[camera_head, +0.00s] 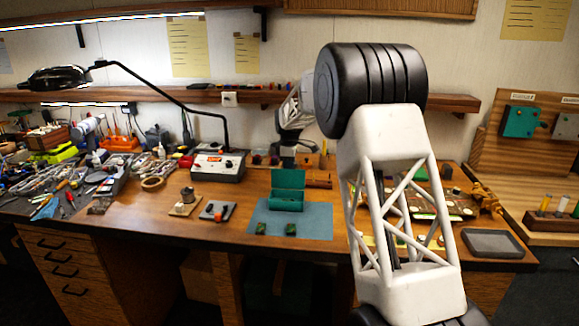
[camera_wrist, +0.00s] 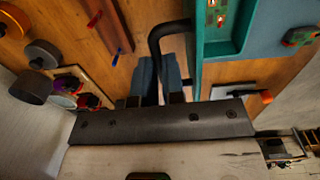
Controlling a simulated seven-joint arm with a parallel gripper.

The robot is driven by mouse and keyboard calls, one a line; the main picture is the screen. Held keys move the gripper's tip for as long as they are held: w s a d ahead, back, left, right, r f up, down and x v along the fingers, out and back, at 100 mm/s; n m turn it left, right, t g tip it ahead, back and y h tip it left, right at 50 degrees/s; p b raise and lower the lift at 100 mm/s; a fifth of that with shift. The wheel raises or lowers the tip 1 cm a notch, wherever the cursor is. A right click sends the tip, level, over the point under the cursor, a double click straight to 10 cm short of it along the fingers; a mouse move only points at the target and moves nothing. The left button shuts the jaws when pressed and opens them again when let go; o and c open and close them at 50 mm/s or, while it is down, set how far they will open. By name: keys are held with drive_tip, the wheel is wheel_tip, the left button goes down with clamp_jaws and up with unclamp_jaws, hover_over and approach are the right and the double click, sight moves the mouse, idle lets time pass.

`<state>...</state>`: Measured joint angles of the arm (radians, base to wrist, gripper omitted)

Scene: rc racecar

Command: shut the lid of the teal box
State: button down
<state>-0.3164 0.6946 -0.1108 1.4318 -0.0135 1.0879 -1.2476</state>
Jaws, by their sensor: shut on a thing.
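The teal box (camera_head: 286,204) sits on a blue mat on the bench. Its lid (camera_head: 288,179) stands open and upright at the back edge. In the wrist view the lid (camera_wrist: 197,55) is seen nearly edge-on, with the box (camera_wrist: 240,46) open beyond it and a green piece inside. A black curved handle (camera_wrist: 168,30) sticks out from the lid's outer side. My gripper (camera_wrist: 160,72) is shut on this handle, with its end between the two blue-grey fingers. In the head view my gripper is behind the lid, its fingertips mostly hidden.
Two small green pieces (camera_head: 261,228) (camera_head: 291,229) lie on the mat (camera_head: 322,218) in front of the box. A soldering station (camera_head: 218,166) stands left, below a lamp arm. A wooden rack (camera_head: 318,180) is close behind right. A grey tray (camera_head: 492,243) lies far right.

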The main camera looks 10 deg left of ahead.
sight(288, 175)
drive_tip(key=shift+s+r+t, duration=0.15)
drive_tip(key=shift+s+t, duration=0.6)
drive_tip(key=shift+t, duration=0.15)
drive_tip(key=shift+s+r+t, duration=0.15)
drive_tip(key=shift+s+t, duration=0.6)
drive_tip(key=shift+t, duration=0.15)
drive_tip(key=shift+s+f+t, duration=0.25)
drive_tip(key=shift+s+t, duration=0.95)
drive_tip(key=shift+t, duration=0.4)
drive_tip(key=shift+s+t, duration=0.2)
drive_tip(key=shift+t, duration=0.1)
drive_tip(key=shift+s+f, duration=0.2)
drive_tip(key=shift+s, duration=0.2)
drive_tip(key=shift+s+f, duration=0.3)
drive_tip(key=shift+s, duration=0.2)
drive_tip(key=shift+s+f, duration=0.25)
drive_tip(key=shift+s, duration=0.25)
drive_tip(key=shift+s+f, duration=0.75)
drive_tip(key=shift+s, duration=0.05)
drive_tip(key=shift+s+f, duration=0.2)
drive_tip(key=shift+f, duration=0.1)
drive_tip(key=shift+s+f+t, duration=0.35)
drive_tip(key=shift+f+t, duration=0.2)
drive_tip(key=shift+t, duration=0.15)
